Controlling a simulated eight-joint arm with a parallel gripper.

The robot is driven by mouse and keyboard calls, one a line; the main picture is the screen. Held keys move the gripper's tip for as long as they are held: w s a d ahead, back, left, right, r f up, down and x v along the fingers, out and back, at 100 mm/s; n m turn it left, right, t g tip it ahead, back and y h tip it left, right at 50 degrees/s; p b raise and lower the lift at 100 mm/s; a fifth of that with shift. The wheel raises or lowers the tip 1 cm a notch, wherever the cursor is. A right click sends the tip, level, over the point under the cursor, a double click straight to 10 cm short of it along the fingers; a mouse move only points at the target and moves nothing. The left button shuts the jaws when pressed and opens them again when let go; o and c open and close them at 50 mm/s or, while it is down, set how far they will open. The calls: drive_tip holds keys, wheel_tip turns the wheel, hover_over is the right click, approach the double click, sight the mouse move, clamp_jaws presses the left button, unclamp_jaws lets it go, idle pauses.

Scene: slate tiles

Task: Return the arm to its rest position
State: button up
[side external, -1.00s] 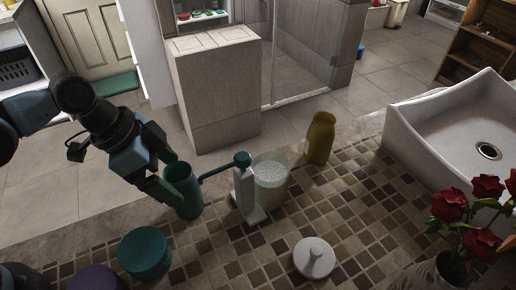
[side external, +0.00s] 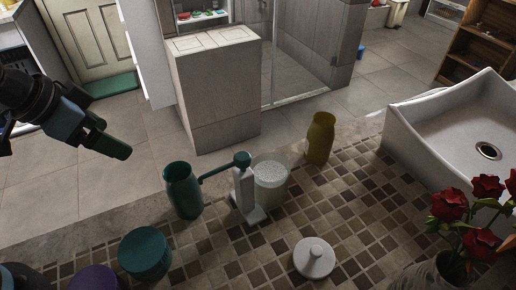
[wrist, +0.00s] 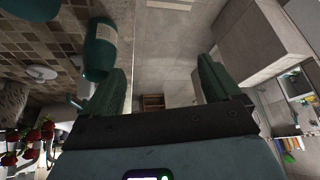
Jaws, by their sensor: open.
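My gripper (side external: 112,138) is at the upper left in the side view, raised and clear of the counter, with nothing in it. In the wrist view my gripper (wrist: 166,88) shows two dark green fingers spread wide apart with only floor and room between them. A teal open-topped bottle (side external: 183,190) stands upright on the tiled counter, below and to the right of the gripper and apart from it. A teal bottle with a pale label (wrist: 100,50) shows beside one finger in the wrist view.
The tiled counter holds a white dispenser with a teal pump (side external: 243,190), a jar of white grains (side external: 270,180), a yellow bottle (side external: 320,138), a white lid (side external: 314,258), a teal round container (side external: 145,253) and a sink (side external: 450,130). Red roses (side external: 455,205) stand at right. Open floor lies under my gripper.

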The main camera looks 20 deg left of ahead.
drive_tip(key=a+n+t+y, duration=0.1)
drive_tip(key=a+n+y, duration=0.1)
drive_tip(key=a+n, duration=0.2)
drive_tip(key=a, duration=0.2)
drive_tip(key=shift+a+f+n+t, duration=0.35)
drive_tip(key=shift+f+n+t, duration=0.05)
